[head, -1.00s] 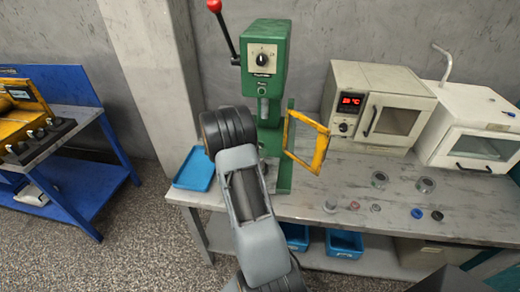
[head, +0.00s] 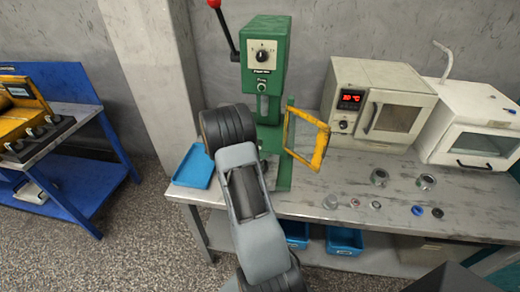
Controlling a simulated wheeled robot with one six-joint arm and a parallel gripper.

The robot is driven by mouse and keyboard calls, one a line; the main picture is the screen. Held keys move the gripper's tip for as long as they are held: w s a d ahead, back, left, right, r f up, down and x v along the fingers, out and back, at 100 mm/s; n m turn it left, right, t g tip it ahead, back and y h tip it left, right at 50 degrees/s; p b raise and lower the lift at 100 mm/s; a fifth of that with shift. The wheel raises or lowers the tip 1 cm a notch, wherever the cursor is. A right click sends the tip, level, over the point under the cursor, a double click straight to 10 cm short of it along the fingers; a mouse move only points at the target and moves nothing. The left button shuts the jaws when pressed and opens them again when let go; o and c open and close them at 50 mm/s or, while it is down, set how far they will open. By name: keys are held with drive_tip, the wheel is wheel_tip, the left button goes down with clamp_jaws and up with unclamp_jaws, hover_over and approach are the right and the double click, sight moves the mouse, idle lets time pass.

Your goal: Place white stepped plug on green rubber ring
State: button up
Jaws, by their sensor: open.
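My arm rises through the middle of the head view in front of the green press, and my gripper does not show. Small parts stand along the front of the grey bench (head: 300,205). They include a pale grey cylinder-like part (head: 330,202), a small tan ring (head: 355,202), a small grey ring (head: 376,205), a blue ring (head: 417,210) and a dark ring (head: 437,213). I cannot tell which of these, if any, is the white stepped plug or the green rubber ring.
A green press (head: 264,60) with a yellow guard frame (head: 320,145) stands on the bench. A blue tray (head: 193,168) lies left of it. Two metal cylinders (head: 379,177) (head: 427,181) stand behind the small parts. An oven (head: 375,100) and a white cabinet (head: 475,125) stand at the back.

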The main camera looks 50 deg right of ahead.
drive_tip(key=shift+w+r+p, duration=0.1)
drive_tip(key=shift+r+p, duration=0.35)
drive_tip(key=shift+r, duration=0.25)
drive_tip(key=f+b+v, duration=0.1)
drive_tip(key=b+v, duration=0.1)
drive_tip(key=v, duration=0.8)
drive_tip(key=s+a+r+m+t+y, duration=0.2)
drive_tip(key=s+a+m+t+y, duration=0.1)
drive_tip(key=a, duration=0.6)
drive_tip(key=s+a+r+m+t+y, duration=0.2)
drive_tip(key=s+a+m+t+y, duration=0.2)
drive_tip(key=a, duration=0.5)
drive_tip(key=s+a+r+m+t+y, duration=0.2)
drive_tip(key=s+a+m+t+y, duration=0.1)
drive_tip(key=s+a, duration=0.4)
drive_tip(key=a+m+y, duration=0.1)
drive_tip(key=a+m, duration=0.1)
drive_tip(key=shift+s+a+t+y, duration=0.2)
drive_tip(key=shift+a+t+y, duration=0.1)
drive_tip(key=shift+y, duration=0.1)
drive_tip(key=shift+d, duration=0.1)
